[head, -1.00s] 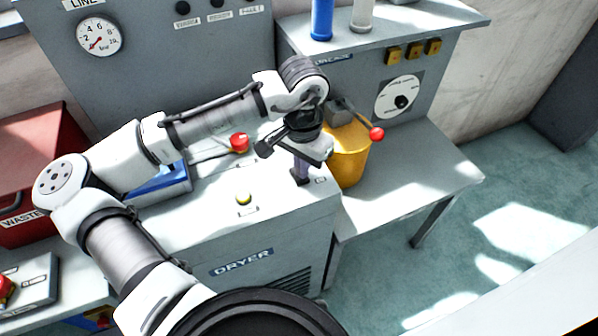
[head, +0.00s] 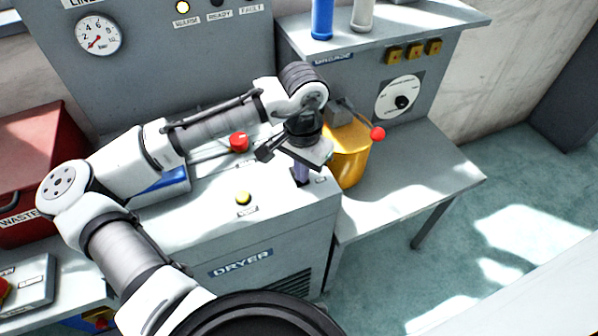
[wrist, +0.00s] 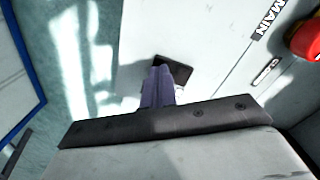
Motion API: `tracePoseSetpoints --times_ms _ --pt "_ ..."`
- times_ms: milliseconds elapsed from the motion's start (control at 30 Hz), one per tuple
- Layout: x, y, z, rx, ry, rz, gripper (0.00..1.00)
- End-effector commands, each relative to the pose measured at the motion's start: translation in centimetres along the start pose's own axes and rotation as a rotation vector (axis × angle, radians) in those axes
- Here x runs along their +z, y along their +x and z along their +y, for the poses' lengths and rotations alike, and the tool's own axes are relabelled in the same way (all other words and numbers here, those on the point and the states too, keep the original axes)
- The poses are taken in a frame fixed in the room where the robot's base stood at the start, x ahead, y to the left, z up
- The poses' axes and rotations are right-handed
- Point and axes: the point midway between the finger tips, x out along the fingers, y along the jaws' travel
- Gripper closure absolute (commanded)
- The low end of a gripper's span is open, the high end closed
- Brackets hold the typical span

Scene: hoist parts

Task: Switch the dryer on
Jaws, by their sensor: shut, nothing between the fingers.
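The dryer (head: 280,222) is a grey cabinet with its name on the front. My gripper (head: 301,178) points down at the right end of its top, with the fingers shut and empty. In the wrist view the fingertips (wrist: 157,85) are at a dark square switch (wrist: 175,70), partly hidden behind them; I cannot tell whether they touch it. On the panel behind, the lamp above the WARM label (head: 182,7) is lit pale yellow. The READY lamp (head: 217,2) is dark.
A red knob (head: 239,141) and a yellow button (head: 243,198) are on the dryer top. A MAIN label (wrist: 265,18) lies near the red knob in the wrist view. A yellow container (head: 350,160) with a red-balled lever stands close right of my gripper.

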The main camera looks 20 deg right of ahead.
Motion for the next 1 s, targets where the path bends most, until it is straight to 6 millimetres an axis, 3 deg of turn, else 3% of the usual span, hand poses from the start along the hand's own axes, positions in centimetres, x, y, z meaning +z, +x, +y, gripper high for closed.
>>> tracePoseSetpoints --times_ms 1000 --pt "0.0 -7.1 0.0 0.000 0.000 0.001 1.00"
